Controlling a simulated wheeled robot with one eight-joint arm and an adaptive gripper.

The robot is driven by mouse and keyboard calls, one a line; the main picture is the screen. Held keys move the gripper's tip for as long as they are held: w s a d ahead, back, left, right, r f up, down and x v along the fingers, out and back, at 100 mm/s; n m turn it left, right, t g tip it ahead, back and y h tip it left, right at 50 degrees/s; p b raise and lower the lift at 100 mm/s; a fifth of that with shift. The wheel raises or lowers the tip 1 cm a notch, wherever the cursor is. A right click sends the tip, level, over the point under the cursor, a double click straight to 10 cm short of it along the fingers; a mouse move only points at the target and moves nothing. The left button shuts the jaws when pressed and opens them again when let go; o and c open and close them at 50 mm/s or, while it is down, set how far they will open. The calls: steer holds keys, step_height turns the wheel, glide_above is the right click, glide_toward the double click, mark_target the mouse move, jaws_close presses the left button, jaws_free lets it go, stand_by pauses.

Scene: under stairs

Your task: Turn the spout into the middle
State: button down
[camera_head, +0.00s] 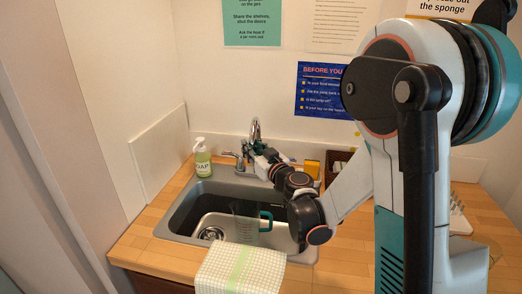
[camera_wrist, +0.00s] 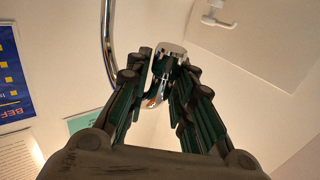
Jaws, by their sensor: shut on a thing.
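The chrome spout (camera_head: 255,129) rises at the back edge of the sink (camera_head: 178,216), its top visible above my gripper. In the wrist view its curved chrome pipe (camera_wrist: 106,38) runs along the upper left, and a chrome end piece (camera_wrist: 168,52) sits between my fingertips. My gripper (camera_wrist: 165,75) is shut on the spout, with one dark green finger on each side. In the head view my gripper (camera_head: 258,155) is at the tap, and my wrist hides part of the spout and its base. A tap lever (camera_head: 229,154) shows to its left.
A clear jug with a teal handle (camera_head: 245,222) stands in the sink. A soap bottle (camera_head: 202,160) stands at the back left. A checked towel (camera_head: 238,270) hangs over the front edge.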

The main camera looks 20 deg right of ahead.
steer(key=shift+w+a, duration=0.3)
steer(key=shift+a, duration=0.3)
steer(key=c, duration=1.6)
jaws_free()
steer(key=shift+r, duration=0.1)
steer(key=shift+o, duration=0.8)
steer(key=shift+s+a, duration=0.1)
steer(key=shift+a, duration=0.05)
steer(key=s+d, duration=0.2)
steer(key=s, duration=0.9)
steer(key=shift+s+d, duration=0.3)
steer(key=shift+s, duration=0.05)
